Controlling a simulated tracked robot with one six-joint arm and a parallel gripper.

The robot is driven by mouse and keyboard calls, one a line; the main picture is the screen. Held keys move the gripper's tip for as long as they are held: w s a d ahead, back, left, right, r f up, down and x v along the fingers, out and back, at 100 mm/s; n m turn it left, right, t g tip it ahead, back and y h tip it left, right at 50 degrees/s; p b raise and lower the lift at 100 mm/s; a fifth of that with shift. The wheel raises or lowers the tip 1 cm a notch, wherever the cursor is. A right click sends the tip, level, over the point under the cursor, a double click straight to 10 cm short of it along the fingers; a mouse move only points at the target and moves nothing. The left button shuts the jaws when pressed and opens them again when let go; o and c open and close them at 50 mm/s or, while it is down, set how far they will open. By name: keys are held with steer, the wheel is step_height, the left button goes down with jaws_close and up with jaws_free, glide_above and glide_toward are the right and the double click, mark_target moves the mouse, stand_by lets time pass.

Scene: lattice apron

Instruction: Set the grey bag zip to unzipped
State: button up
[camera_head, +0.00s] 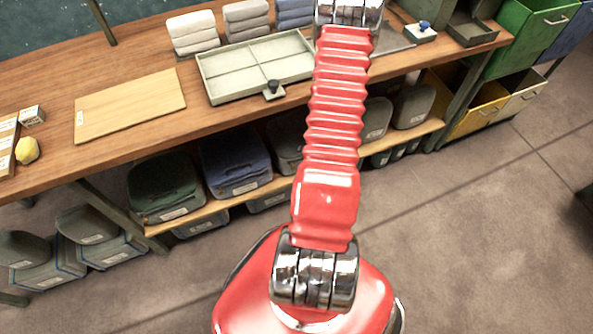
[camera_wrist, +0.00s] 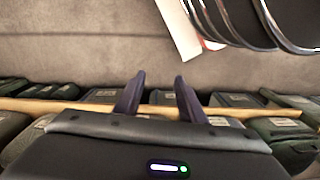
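Several dark bags with pale labels sit on the wooden shelf under the bench. One dark grey bag (camera_head: 284,144) is partly hidden behind my red arm. Two more grey bags, one here (camera_head: 376,118) and one farther right (camera_head: 413,106), sit right of the arm. I cannot tell which is the task's grey bag, and no zip is clear enough to read. My gripper (camera_wrist: 160,92) shows in the wrist view with its two dark fingers apart and nothing between them. Bags and the shelf edge lie beyond it. The head view does not show the gripper.
A green bag (camera_head: 165,186) and a blue bag (camera_head: 235,160) share the shelf (camera_head: 215,203). The bench top (camera_head: 130,65) holds a divided tray (camera_head: 255,64), a wooden board (camera_head: 130,105) and folded cloths (camera_head: 194,32). Drawers (camera_head: 532,35) stand at right. The floor (camera_head: 470,215) in front is open.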

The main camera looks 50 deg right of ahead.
mark_target(293, 166)
steer(key=s+a+f+t+h, duration=0.1)
steer(key=a+f+t, duration=0.15)
steer(key=f, duration=0.65)
steer(key=a+f+t+h, duration=0.1)
steer(key=f+t, duration=0.2)
steer(key=f, duration=0.6)
steer(key=w+d+r+n+t+h, duration=0.1)
steer(key=w+d+r+t+h, duration=0.4)
steer(key=w+r+t, duration=0.1)
step_height(293, 166, up, 2)
steer(key=shift+w+d+r, duration=0.1)
steer(key=shift+w+d, duration=0.3)
steer(key=shift+w, duration=0.4)
steer(key=shift+w+d, duration=0.1)
steer(key=x, duration=1.3)
steer(key=shift+w, duration=0.3)
steer(key=shift+d, duration=0.1)
steer(key=shift+c, duration=0.5)
